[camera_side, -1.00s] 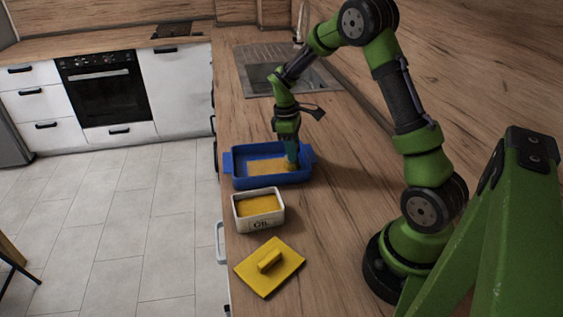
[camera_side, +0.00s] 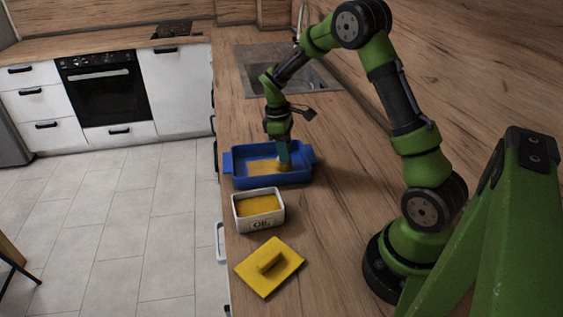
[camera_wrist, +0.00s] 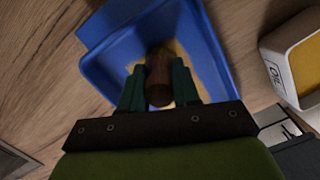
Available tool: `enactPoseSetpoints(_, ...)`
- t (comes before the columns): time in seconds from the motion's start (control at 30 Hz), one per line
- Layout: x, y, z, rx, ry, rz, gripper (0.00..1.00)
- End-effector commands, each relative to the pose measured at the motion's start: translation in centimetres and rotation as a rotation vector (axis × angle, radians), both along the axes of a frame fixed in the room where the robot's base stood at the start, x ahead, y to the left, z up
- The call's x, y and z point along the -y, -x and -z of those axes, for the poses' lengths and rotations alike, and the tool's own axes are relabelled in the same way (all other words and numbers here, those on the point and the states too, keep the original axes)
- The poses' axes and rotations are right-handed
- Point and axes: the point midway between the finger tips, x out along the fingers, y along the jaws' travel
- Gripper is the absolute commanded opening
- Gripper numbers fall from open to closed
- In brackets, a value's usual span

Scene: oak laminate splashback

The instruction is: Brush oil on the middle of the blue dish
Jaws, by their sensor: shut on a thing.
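The blue dish (camera_side: 240,180) stands on the counter, with a yellow oil patch (camera_side: 262,167) on its floor. It also fills the upper middle of the wrist view (camera_wrist: 108,42). My gripper (camera_side: 281,143) is above the dish, its fingers shut on the brush (camera_wrist: 158,78), whose brown handle shows between them in the wrist view. In the side view the brush's lower end (camera_side: 284,164) is inside the dish, right of its middle. Whether the bristles touch the floor is hard to tell. A white oil container (camera_side: 262,223) labelled "OIL", filled with yellow, stands in front of the dish.
A yellow lid (camera_side: 282,281) with a handle lies on the counter in front of the oil container. A sink (camera_side: 325,80) is behind the dish. The counter edge runs close along the left. Bare counter (camera_side: 340,200) lies to the right.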

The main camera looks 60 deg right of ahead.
Motion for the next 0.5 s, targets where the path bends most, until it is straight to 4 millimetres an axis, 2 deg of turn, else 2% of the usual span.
enactPoseSetpoints(0.5,-1.3,-1.4,0.0,0.000,0.000,0.000,0.01)
